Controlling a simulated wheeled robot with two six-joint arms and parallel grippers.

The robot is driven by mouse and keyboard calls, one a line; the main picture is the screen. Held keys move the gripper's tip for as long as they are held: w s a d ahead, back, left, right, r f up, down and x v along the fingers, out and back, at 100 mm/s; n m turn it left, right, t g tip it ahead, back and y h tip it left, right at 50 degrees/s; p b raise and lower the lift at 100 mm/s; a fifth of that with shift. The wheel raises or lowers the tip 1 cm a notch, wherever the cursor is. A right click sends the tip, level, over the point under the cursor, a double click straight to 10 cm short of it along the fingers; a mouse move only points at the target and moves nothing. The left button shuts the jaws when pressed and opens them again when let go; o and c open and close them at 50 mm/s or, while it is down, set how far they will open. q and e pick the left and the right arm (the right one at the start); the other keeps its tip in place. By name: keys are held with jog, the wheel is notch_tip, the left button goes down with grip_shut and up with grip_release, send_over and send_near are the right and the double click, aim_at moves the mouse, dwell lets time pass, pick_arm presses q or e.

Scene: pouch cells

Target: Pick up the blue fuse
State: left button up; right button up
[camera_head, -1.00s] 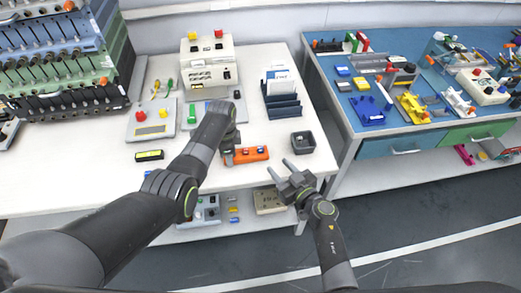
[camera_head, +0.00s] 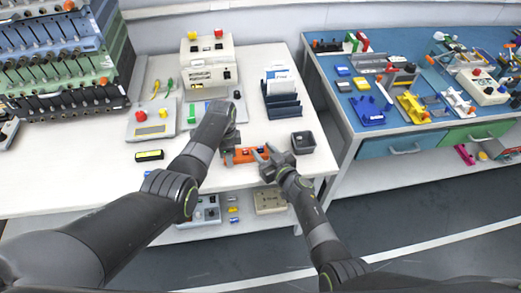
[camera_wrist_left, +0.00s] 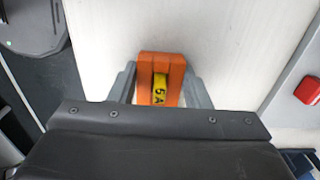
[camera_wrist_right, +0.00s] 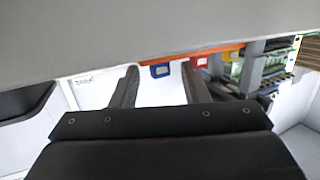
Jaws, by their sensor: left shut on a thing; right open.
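The orange fuse holder (camera_head: 243,157) lies near the front of the white table. My left gripper (camera_head: 229,152) is shut on its left end; in the left wrist view (camera_wrist_left: 160,88) the fingers flank the orange block, which carries a yellow fuse (camera_wrist_left: 160,90) marked 5 A. My right gripper (camera_head: 265,153) is open and empty at the holder's right end. In the right wrist view the blue fuse (camera_wrist_right: 159,71) shows at the holder's edge, in line with the gap between the open fingers (camera_wrist_right: 160,82) and beyond them. A red fuse (camera_wrist_right: 201,62) sits beside it.
A dark square bin (camera_head: 303,143) stands just right of my right gripper. A dark rack with papers (camera_head: 282,108) is behind. A black-and-yellow display (camera_head: 149,156) lies left of my left arm. White table surface (camera_head: 90,175) is clear at the left front.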

jog(key=shift+x, duration=1.1)
grip_shut()
